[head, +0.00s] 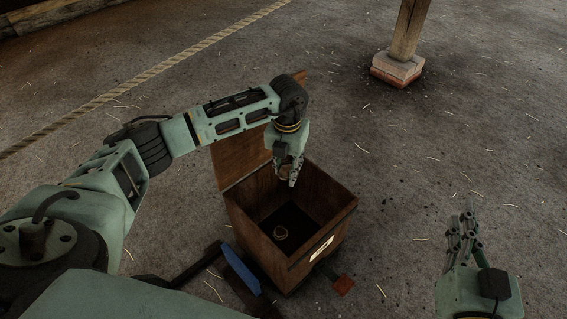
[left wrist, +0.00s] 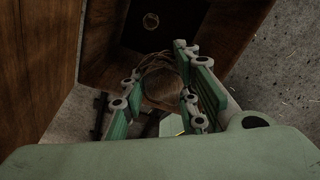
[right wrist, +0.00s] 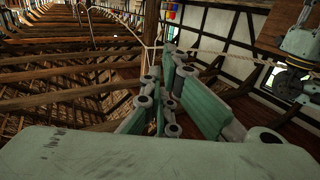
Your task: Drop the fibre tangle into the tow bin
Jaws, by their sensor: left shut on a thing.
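The fibre tangle (left wrist: 160,82) is a brown, roundish bundle with loose strands. My left gripper (head: 291,172) is shut on it, with a finger on each side in the left wrist view. The tow bin (head: 254,236) is a dark wooden box with a pale label on its front and its lid (head: 235,160) standing open. The left gripper points down over the bin's opening, towards its far side. My right gripper (head: 461,222) is shut and empty, right of the bin.
A wooden post on a brick footing (head: 397,68) stands at the back right. A rope (head: 150,73) runs across the upper left. A blue piece (head: 240,268) and a reddish block (head: 344,285) lie low by the bin. The straw-strewn floor right of the bin is clear.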

